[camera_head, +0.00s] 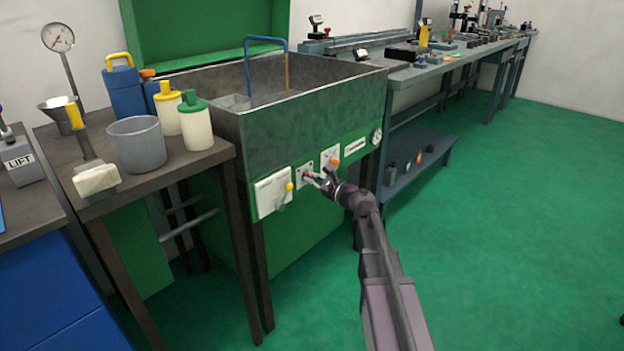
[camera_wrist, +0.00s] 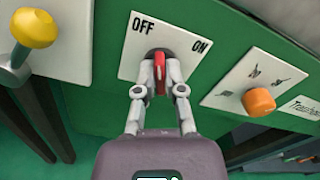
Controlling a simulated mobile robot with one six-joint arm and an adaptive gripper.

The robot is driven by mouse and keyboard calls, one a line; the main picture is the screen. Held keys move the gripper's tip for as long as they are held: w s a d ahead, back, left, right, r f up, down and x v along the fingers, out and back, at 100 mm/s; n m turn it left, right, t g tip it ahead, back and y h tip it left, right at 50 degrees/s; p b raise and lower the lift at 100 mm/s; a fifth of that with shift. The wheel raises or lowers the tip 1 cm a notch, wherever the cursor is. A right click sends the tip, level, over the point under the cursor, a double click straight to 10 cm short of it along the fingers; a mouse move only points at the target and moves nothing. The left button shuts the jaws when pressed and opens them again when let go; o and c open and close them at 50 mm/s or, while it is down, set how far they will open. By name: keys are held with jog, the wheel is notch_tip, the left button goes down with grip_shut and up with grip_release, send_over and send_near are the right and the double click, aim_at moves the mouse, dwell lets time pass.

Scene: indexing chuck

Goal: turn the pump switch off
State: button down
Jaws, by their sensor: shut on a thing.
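The pump switch is a red lever (camera_wrist: 159,68) on a white plate (camera_wrist: 178,42) marked OFF at left and ON at right, in the wrist view. The lever stands about midway between the two words, tilt hard to tell. My gripper (camera_wrist: 159,82) is shut on the red lever, with one finger on each side of it. In the head view my gripper (camera_head: 314,178) reaches the switch plate (camera_head: 304,172) on the green front panel of the sink unit. My fingers hide most of the lever there.
A yellow-knobbed lever (camera_wrist: 34,30) is left of the switch and an orange knob (camera_wrist: 259,101) is right of it, both close to my gripper. A side table (camera_head: 160,168) with a grey bucket (camera_head: 137,145) and bottles stands at left. The green floor (camera_head: 500,220) at right is clear.

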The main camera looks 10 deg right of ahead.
jog(key=shift+n, duration=0.6)
jog(key=c, duration=0.7)
grip_release()
jog(key=shift+c, duration=0.2)
jog(key=shift+s, duration=0.1)
jog(key=v, duration=1.1)
jog(key=shift+s+d, duration=0.25)
jog(key=shift+s, duration=0.05)
